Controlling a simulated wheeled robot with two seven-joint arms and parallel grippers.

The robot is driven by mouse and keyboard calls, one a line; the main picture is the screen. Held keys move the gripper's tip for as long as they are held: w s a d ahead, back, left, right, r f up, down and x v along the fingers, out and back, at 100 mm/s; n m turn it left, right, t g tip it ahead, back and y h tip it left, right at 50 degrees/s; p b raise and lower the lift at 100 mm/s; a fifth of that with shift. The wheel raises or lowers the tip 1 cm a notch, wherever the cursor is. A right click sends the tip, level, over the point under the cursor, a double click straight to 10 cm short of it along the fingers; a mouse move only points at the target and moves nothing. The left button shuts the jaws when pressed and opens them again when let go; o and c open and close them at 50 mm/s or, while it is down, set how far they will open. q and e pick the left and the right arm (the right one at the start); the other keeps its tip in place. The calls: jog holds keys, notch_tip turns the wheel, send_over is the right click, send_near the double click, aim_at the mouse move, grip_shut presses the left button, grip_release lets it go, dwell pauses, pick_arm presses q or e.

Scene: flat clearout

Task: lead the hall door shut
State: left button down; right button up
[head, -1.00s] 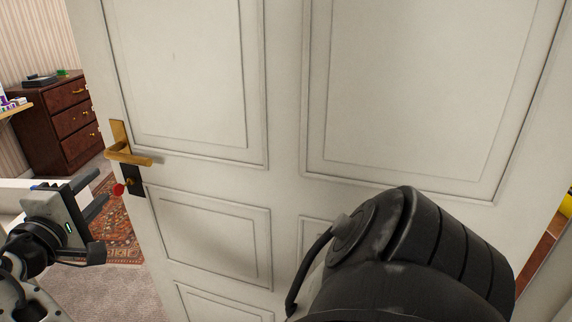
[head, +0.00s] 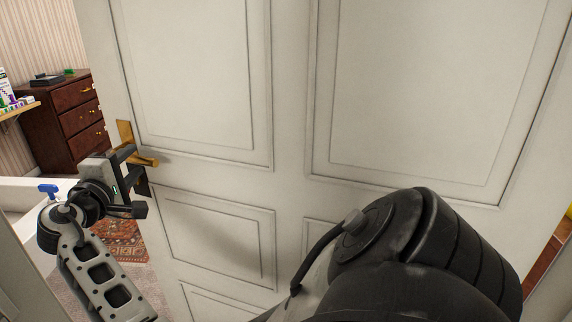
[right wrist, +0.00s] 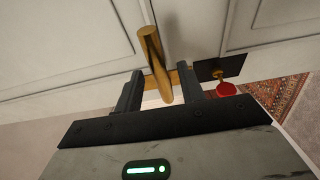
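The hall door (head: 290,120) is a white panelled door that fills most of the head view and stands ajar. Its brass lever handle (head: 146,161) is near the door's left edge. My right gripper (head: 137,180) is at the handle, left of the door. In the right wrist view the brass handle (right wrist: 153,62) lies between the two open fingers (right wrist: 160,88), with gaps at both sides. A key with a red tag (right wrist: 225,88) sits in a dark lock plate (right wrist: 222,67) beside the handle. My left gripper is not in view.
A dark wooden dresser (head: 72,122) stands in the room beyond the door's left edge. A patterned rug (head: 122,243) lies on the carpet there. A blue-topped item (head: 48,190) is near a white ledge at left. A shelf with small boxes (head: 15,108) is at far left.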

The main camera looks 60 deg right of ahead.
jog(key=shift+c, duration=0.3)
grip_shut()
jog(key=shift+a, duration=0.1)
jog(key=shift+s+a+n+t+p, duration=0.15)
jog(key=shift+s+a+t, duration=0.1)
jog(key=shift+a, duration=0.55)
jog(key=shift+s+a+n+t+p, duration=0.15)
jog(key=shift+s+a, duration=0.1)
jog(key=shift+a, duration=0.7)
jog(key=shift+s+a+t+y, duration=0.15)
jog(key=shift+s+a, duration=0.15)
jog(key=shift+a, duration=0.45)
jog(key=shift+s+a+t+y, duration=0.15)
jog(key=shift+s+a, duration=0.1)
jog(key=shift+a, duration=0.45)
jog(key=shift+a+n+p, duration=0.1)
jog(key=shift+n+p, duration=0.2)
